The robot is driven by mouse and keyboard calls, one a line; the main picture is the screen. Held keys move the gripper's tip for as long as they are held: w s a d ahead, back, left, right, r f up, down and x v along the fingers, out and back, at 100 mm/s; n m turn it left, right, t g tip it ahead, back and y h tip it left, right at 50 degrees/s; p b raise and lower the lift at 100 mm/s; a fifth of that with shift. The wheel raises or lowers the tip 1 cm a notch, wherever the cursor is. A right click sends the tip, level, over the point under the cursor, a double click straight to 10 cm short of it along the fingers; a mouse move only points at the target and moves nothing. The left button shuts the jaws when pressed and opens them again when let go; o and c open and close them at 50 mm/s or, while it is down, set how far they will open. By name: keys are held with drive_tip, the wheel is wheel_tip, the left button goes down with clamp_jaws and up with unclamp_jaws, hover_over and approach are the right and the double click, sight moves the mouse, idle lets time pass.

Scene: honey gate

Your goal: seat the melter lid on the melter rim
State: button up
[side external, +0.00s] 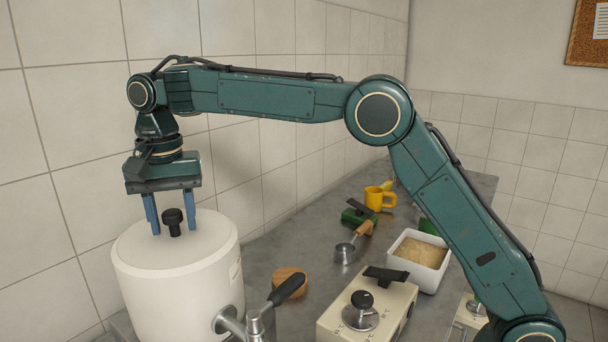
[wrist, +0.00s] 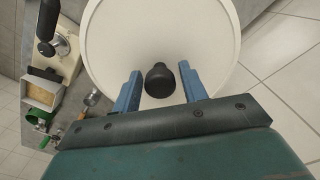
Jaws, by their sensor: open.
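The melter (side external: 180,285) is a white cylinder at the left end of the counter in the side view. The melter lid (side external: 205,238) lies on its top and looks level; I cannot tell how closely it meets the rim. The lid's black knob (side external: 173,221) stands up from it. My gripper (side external: 173,226) is open over the lid, its blue fingers on either side of the knob. In the wrist view the lid (wrist: 160,45) is a pale disc, and the black knob (wrist: 160,80) sits between the two fingers (wrist: 160,90) with gaps on both sides.
A tap with a black handle (side external: 287,290) juts from the melter's right side. A tiled wall rises behind.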

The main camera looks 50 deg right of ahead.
drive_tip(key=shift+r, duration=1.75)
idle(0.4)
drive_tip(key=o, duration=0.6)
drive_tip(key=shift+c, duration=0.2)
drive_tip(key=shift+o, duration=0.4)
drive_tip(key=o, duration=0.6)
